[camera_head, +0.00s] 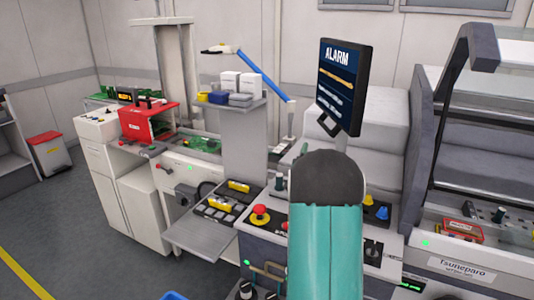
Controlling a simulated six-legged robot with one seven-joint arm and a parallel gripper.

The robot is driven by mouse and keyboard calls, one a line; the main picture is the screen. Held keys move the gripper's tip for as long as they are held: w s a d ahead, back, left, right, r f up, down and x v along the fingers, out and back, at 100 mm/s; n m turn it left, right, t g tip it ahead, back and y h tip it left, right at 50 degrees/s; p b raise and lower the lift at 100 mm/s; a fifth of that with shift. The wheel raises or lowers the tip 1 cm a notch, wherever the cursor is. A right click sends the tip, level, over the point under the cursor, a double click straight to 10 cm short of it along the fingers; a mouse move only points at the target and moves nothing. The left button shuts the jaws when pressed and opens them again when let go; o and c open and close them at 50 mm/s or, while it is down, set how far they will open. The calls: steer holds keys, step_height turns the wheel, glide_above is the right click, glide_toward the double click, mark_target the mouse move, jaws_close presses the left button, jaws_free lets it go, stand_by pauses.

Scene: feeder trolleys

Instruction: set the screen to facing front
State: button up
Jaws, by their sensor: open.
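The screen (341,82) is a dark monitor high at the right of centre, showing the word ALARM and several lines on blue. Its face is turned to the left of the picture and partly towards me, so its right side edge also shows. A black handle (327,125) hangs under its lower left corner. Its mount is largely hidden behind my teal arm link with a dark rounded top, which stands in front, below the screen. My gripper is not visible, and nothing is seen touching the screen or handle.
A control panel with a red mushroom button (260,211) lies below the screen, left of my arm. A blue-armed lamp (266,75) rises to the left. A black-framed machine (465,130) stands at right. A red-lidded bin (49,153) stands far left, with open floor before it.

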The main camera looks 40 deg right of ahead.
steer(key=w+a+r+n+y, duration=0.2)
steer(key=a+y, duration=0.1)
steer(key=a, duration=0.5)
steer(key=w+a+r+n+y, duration=0.2)
steer(key=a+y, duration=0.1)
steer(key=a, duration=0.4)
steer(key=shift+w+a+n+t, duration=0.3)
steer(key=shift+w+a+n, duration=0.1)
